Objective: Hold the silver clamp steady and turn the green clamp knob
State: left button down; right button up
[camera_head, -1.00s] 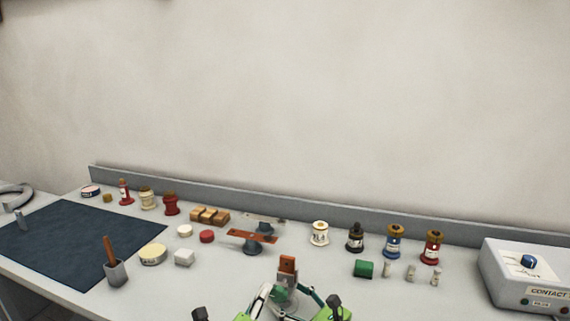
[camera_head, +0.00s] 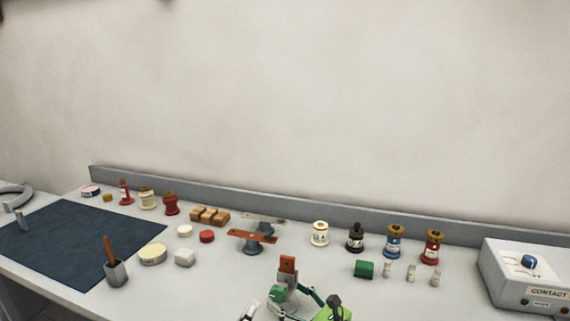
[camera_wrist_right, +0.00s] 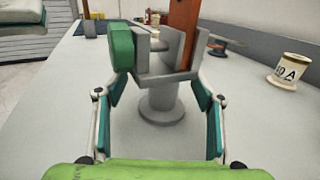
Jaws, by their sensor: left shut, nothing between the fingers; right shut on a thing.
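The silver clamp (camera_head: 287,278) stands at the front middle of the bench with an orange-brown bar (camera_head: 287,264) upright in it. The green knob (camera_head: 278,293) is on its left side. In the right wrist view the clamp (camera_wrist_right: 162,100) stands on a round base, with the green knob (camera_wrist_right: 122,47) at its upper left. My right gripper (camera_wrist_right: 163,78) has a finger on each side of the clamp body and is shut on it. My left gripper (camera_head: 249,310) is shut and empty, left of the knob and apart from it, mostly cut off by the lower picture edge.
Behind the clamp stands another holder with a flat copper strip (camera_head: 252,236). A contact box (camera_head: 525,278) is at far right.

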jog(key=o, duration=1.7)
